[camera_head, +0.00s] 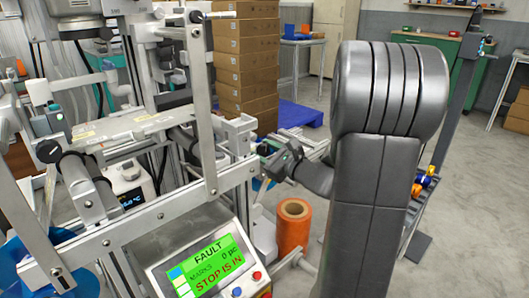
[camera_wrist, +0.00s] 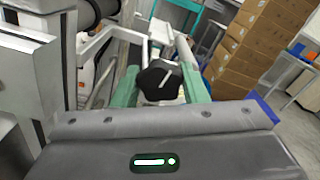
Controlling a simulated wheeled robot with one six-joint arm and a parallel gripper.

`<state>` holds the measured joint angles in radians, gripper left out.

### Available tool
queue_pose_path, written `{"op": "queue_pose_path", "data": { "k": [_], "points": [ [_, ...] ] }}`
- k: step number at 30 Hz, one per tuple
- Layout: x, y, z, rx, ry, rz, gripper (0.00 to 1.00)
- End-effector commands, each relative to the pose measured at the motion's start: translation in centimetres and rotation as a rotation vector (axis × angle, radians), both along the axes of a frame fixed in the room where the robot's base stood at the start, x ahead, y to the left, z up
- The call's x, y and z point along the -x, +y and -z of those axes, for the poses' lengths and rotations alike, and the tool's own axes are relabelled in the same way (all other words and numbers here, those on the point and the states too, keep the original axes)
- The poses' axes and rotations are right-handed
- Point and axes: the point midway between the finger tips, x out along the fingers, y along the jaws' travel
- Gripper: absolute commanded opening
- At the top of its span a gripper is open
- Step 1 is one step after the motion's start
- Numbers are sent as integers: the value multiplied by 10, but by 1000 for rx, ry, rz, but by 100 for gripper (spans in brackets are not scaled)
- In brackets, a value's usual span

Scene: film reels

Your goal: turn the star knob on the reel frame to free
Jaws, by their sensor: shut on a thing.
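The black star knob (camera_wrist: 160,80) shows in the middle of the wrist view, with its lobed face toward the camera. My gripper (camera_wrist: 160,84) has one green finger on each side of it and is shut on it. In the head view my gripper (camera_head: 272,152) reaches the right end of the reel frame (camera_head: 240,178) from the right. There the knob is hidden or too small to make out. No marking for free can be read in either view.
A control panel (camera_head: 207,262) reads FAULT and STOP IS IN. An orange roll (camera_head: 293,228) stands below my gripper. Metal uprights and rails crowd the left. Stacked cartons (camera_head: 246,62) and a blue pallet (camera_head: 300,114) stand behind. The floor at right is mostly clear.

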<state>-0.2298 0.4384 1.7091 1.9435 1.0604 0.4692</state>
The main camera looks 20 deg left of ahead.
Motion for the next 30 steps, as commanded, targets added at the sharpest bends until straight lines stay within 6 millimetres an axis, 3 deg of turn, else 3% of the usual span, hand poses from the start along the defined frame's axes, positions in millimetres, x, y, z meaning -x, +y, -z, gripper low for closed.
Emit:
{"op": "queue_pose_path", "data": {
  "k": [2, 3, 6, 14, 19, 30],
  "points": [
    [0, 0, 1, 2, 2, 0, 17],
    [0, 0, 1, 2, 2, 0, 42],
    [0, 0, 1, 0, 1, 0, 61],
    [0, 0, 0, 0, 1, 0, 62],
    [3, -10, -1, 0, 1, 2, 62],
    [31, -78, -2, 1, 2, 6, 62]
  ]
}}
